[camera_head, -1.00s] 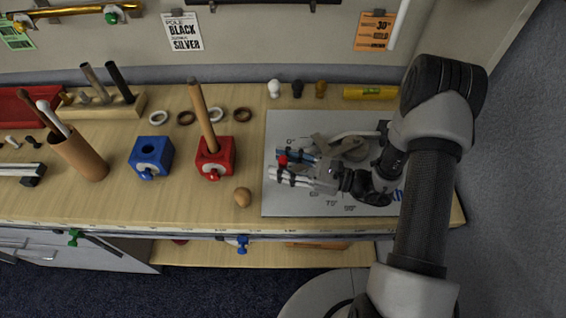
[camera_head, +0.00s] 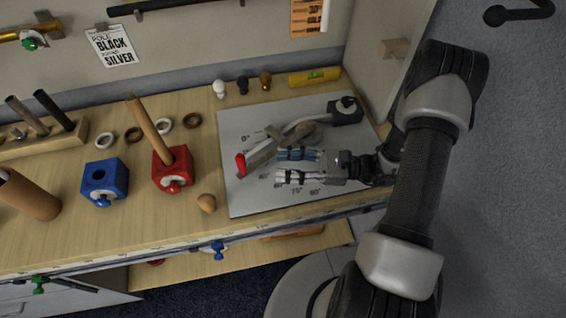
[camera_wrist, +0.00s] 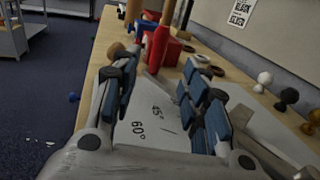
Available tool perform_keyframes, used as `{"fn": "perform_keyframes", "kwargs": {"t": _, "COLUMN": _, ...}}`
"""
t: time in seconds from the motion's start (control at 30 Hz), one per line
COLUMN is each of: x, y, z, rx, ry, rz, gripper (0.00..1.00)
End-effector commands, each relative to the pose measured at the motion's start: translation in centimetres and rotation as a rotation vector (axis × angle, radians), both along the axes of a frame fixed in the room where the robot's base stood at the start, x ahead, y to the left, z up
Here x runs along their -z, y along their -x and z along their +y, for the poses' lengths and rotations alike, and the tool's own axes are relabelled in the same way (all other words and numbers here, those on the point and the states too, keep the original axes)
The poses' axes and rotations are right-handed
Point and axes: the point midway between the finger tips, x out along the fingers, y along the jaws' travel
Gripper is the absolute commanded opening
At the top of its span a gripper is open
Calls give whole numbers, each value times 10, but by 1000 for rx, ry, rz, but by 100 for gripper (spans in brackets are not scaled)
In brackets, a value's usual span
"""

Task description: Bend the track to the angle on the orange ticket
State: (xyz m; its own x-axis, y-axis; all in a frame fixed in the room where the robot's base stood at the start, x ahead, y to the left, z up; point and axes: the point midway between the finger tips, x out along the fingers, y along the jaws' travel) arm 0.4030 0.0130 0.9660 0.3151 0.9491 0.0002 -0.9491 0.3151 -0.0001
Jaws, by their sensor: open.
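The orange ticket (camera_head: 308,18) hangs on the wall, cut off by the top edge; part of "30°" shows. The white angle board (camera_head: 245,199) lies on the table, with printed degree marks. On it is a grey jointed track (camera_head: 262,155) with a red end (camera_head: 240,165) near the board's left side. The red end also shows ahead between the fingers in the wrist view (camera_wrist: 159,45). My gripper (camera_head: 279,166) is open and empty over the board, its fingertips right of the red end and apart from it. The marks 45° and 60° show between the fingers in the wrist view.
A red block (camera_head: 172,172) with a wooden pole and a blue block (camera_head: 104,184) stand left of the board. A wooden knob (camera_head: 206,203) lies near the front edge. Small knobs (camera_head: 243,85) and a yellow level (camera_head: 314,77) lie behind the board.

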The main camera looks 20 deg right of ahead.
Motion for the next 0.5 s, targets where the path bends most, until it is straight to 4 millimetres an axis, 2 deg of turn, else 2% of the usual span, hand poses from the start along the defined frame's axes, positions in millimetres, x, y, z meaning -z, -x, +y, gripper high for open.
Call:
{"fn": "perform_keyframes", "kwargs": {"t": 0.13, "x": -2, "y": 1, "z": -5, "rx": 5, "ry": 0, "rz": -1, "gripper": 41}}
{"fn": "perform_keyframes", "kwargs": {"t": 0.33, "x": -15, "y": 18, "z": -47, "rx": 20, "ry": -1, "rz": 0, "gripper": 41}}
{"fn": "perform_keyframes", "kwargs": {"t": 0.4, "x": -14, "y": 20, "z": -48, "rx": 17, "ry": -1, "rz": 1, "gripper": 41}}
{"fn": "perform_keyframes", "kwargs": {"t": 0.5, "x": -12, "y": 17, "z": -38, "rx": 14, "ry": -1, "rz": 1, "gripper": 41}}
